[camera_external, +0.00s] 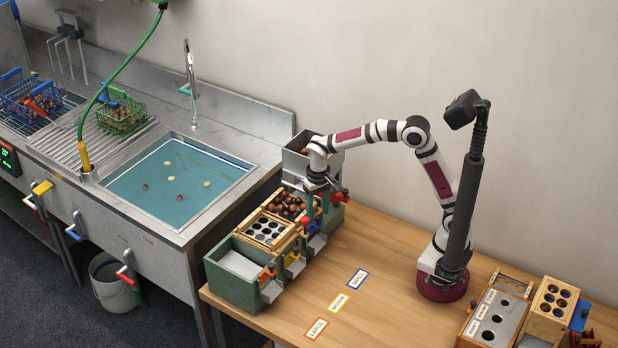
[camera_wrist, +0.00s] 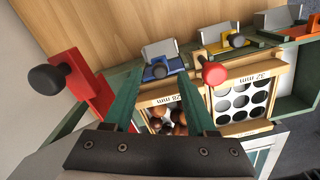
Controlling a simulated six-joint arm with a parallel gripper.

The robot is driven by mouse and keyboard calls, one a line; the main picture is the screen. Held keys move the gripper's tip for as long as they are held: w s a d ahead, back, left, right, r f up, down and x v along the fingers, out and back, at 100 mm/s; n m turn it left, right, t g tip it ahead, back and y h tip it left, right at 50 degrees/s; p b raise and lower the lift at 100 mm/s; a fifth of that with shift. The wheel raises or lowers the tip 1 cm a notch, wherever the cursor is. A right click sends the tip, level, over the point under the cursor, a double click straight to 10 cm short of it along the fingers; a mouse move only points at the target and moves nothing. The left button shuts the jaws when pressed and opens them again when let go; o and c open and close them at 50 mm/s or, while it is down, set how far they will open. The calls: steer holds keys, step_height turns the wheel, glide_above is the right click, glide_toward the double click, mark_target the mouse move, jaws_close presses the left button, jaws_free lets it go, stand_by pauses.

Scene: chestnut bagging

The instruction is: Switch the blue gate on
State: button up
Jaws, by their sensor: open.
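The blue gate (camera_wrist: 162,69) sits behind the small-size sieve box, with a grey chute (camera_wrist: 160,50) beyond it and a dark round knob (camera_wrist: 158,71) on it. In the external view the blue gate's chute (camera_external: 317,243) shows at the back end of the sorter row. My gripper (camera_wrist: 160,73) is open and empty. In the wrist view its two green fingers straddle the dark knob, apart from each other; I cannot tell their height above it. In the external view my gripper (camera_external: 318,186) hangs over the back of the sorter, its fingertips mostly hidden.
A red knob (camera_wrist: 214,72) stands close right of my right finger. A red lever block (camera_wrist: 88,88) with a black knob is on the left. The yellow gate (camera_wrist: 233,45) and orange gate (camera_wrist: 300,33) lie farther right. Chestnuts (camera_external: 286,204) fill a sieve. Size labels (camera_external: 339,302) lie on the table.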

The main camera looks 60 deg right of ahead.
mark_target(319, 217)
step_height(319, 217, up, 15)
steer(key=shift+s+d+f, duration=0.1)
steer(key=shift+f, duration=0.05)
steer(key=s+d+f, duration=0.3)
steer(key=s+f, duration=0.1)
steer(key=s, duration=0.4)
steer(key=s+d+f+y, duration=0.1)
steer(key=s+d+f, duration=0.2)
steer(key=s, duration=0.6)
steer(key=s+d+f+m, duration=0.1)
steer(key=s+d+f, duration=0.2)
steer(key=s, duration=0.6)
step_height(319, 217, down, 2)
steer(key=shift+s+y, duration=0.2)
steer(key=shift+y, duration=0.2)
